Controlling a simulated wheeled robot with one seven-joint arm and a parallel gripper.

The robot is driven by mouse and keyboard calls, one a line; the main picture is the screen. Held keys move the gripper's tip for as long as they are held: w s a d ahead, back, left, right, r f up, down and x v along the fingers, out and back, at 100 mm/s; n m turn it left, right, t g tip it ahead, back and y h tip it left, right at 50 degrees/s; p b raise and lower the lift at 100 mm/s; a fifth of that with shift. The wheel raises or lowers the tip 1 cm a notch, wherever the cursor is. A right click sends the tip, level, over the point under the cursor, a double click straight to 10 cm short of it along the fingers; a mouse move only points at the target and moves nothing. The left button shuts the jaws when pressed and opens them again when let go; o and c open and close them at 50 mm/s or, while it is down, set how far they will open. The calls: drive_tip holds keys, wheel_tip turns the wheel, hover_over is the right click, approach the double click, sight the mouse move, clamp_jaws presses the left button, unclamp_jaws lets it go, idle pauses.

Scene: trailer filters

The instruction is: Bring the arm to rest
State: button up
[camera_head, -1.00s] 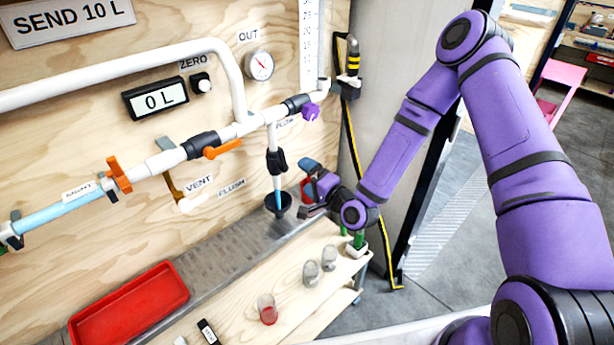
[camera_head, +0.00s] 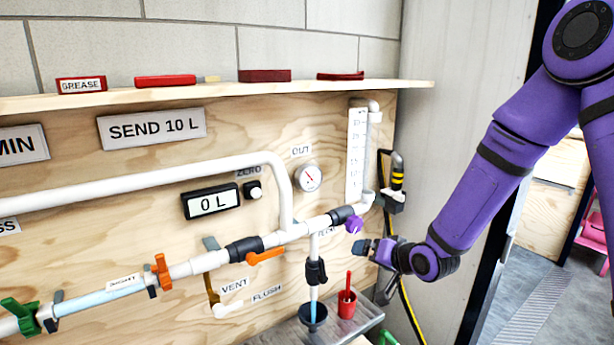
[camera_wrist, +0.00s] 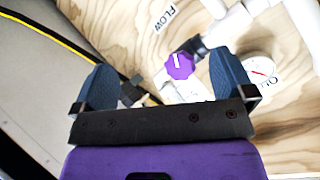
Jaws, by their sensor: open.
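My purple arm (camera_head: 490,185) reaches in from the right in the head view. My gripper (camera_head: 362,246) is beside the right end of the pipework, just below the purple valve knob (camera_head: 355,224). In the wrist view my gripper (camera_wrist: 160,88) shows two blue fingertips spread wide with nothing held between them. The purple knob (camera_wrist: 180,66) shows beyond the fingertips there, nearer the right one. I cannot tell whether a finger touches it.
A plywood panel carries white pipes, an orange handle (camera_head: 266,257), a "0 L" display (camera_head: 211,202) and a round gauge (camera_head: 308,178). A shelf (camera_head: 210,92) runs above. A red cup (camera_head: 347,304) stands on the bench below. Open floor (camera_head: 540,290) lies at the right.

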drive_tip(key=s+d+r+n+g+h, duration=0.1)
drive_tip(key=s+d+r+h, duration=0.2)
drive_tip(key=s+d+r, duration=0.45)
drive_tip(key=s+d+r+n+g+h, duration=0.1)
drive_tip(key=s+d+r+h, duration=0.2)
drive_tip(key=r, duration=0.7)
drive_tip(key=s+d+r+g, duration=0.1)
drive_tip(key=s+r, duration=0.3)
drive_tip(key=s, duration=0.7)
drive_tip(key=s+d+r+g, duration=0.2)
drive_tip(key=s+r, duration=0.1)
drive_tip(key=s, duration=0.9)
drive_tip(key=shift+r, duration=0.35)
